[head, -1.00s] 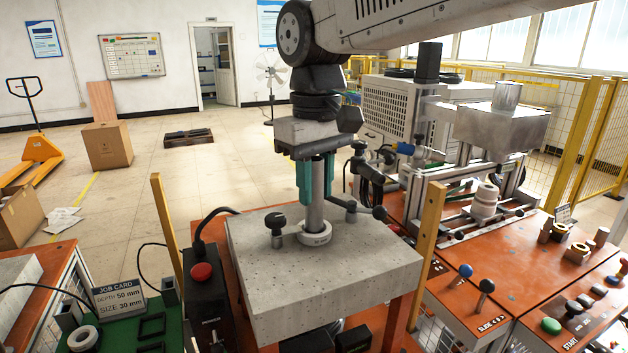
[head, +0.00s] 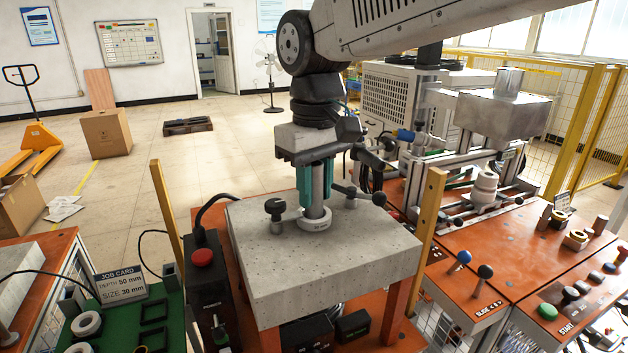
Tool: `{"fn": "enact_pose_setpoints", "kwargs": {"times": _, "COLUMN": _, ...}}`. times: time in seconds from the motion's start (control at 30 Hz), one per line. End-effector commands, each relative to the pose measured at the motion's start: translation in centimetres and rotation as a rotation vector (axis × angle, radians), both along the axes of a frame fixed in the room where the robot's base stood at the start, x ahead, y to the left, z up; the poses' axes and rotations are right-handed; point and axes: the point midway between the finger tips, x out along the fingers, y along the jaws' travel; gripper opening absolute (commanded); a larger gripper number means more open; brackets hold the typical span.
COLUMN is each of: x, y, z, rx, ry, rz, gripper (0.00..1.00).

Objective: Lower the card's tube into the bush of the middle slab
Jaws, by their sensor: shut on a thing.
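My gripper (head: 317,183) points straight down and its teal fingers are shut on a grey metal tube (head: 318,207). The tube stands upright, and its lower end is at the white ring-shaped bush (head: 315,222) on top of the middle slab (head: 262,242). The tube's lower end is hidden inside the bush's rim, so how deep it sits cannot be told. The job card (head: 121,284) at the lower left reads depth 50 mm, size 30 mm.
Black-knobbed clamps stand on the slab left (head: 275,213) and right (head: 350,196) of the bush. Yellow posts (head: 427,225) rise on both sides of the slab. A control box with a red button (head: 202,258) is at the left, and the heater machine (head: 503,120) at the right.

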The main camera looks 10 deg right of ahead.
Motion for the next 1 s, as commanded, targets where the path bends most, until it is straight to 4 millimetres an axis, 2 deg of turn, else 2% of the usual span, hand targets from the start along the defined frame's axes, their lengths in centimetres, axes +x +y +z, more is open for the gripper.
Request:
{"fn": "enact_pose_setpoints", "kwargs": {"times": 0.53, "x": 0.0, "y": 0.0, "z": -1.6, "rx": 0.001, "ry": -0.001, "rz": 0.000, "gripper": 0.00}}
{"fn": "enact_pose_setpoints", "kwargs": {"times": 0.73, "x": 0.0, "y": 0.0, "z": -1.6, "rx": 0.001, "ry": -0.001, "rz": 0.000, "gripper": 0.00}}
{"fn": "enact_pose_setpoints", "kwargs": {"times": 0.77, "x": 0.0, "y": 0.0, "z": -1.6, "rx": 0.001, "ry": -0.001, "rz": 0.000, "gripper": 0.32}}
{"fn": "enact_pose_setpoints", "kwargs": {"times": 0.83, "x": 0.0, "y": 0.0, "z": -1.6, "rx": 0.001, "ry": -0.001, "rz": 0.000, "gripper": 0.52}}
{"fn": "enact_pose_setpoints", "kwargs": {"times": 1.0, "x": 0.0, "y": 0.0, "z": -1.6, "rx": 0.001, "ry": -0.001, "rz": 0.000, "gripper": 0.52}}
